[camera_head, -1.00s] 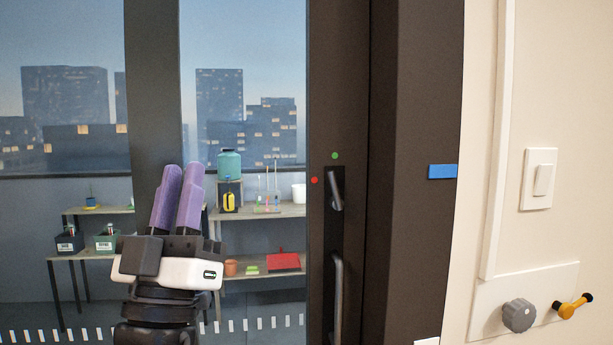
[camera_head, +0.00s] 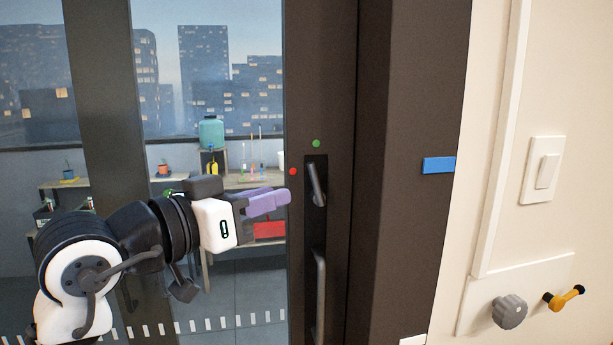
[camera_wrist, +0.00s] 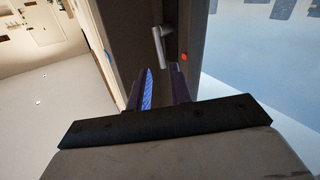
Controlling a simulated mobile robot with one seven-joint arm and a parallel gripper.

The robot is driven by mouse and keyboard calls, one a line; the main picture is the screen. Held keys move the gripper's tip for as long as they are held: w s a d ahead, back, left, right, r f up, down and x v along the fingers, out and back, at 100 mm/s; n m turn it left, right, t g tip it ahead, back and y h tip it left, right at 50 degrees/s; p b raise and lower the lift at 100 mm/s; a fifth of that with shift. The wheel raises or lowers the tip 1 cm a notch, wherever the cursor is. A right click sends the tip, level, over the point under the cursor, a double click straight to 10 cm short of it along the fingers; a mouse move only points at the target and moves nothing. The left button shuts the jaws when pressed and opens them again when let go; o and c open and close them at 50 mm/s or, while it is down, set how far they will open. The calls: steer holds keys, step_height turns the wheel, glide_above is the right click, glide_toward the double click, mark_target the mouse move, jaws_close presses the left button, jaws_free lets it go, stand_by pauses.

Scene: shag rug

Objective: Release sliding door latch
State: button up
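The sliding door's latch is a small silver lever (camera_head: 317,184) in a dark recess of the brown door frame (camera_head: 300,100). It tilts slightly, its upper end leaning left. A red dot (camera_head: 293,171) is left of it and a green dot (camera_head: 316,143) above it. My gripper (camera_head: 284,200) is left of the lever, its purple fingers pointing right toward it. In the wrist view the lever (camera_wrist: 158,45) lies just beyond the fingertips (camera_wrist: 161,72), which are apart with nothing between them. No contact with the lever shows.
A long silver pull handle (camera_head: 319,295) is below the latch. Glass fills the door to the left, with shelves behind it. On the right wall are a light switch (camera_head: 543,170), a grey knob (camera_head: 509,311) and a yellow handle (camera_head: 567,297).

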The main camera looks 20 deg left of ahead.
mark_target(308, 184)
steer(key=p+x, duration=0.2)
steer(key=x, duration=0.6)
steer(key=shift+w, duration=0.15)
jaws_close()
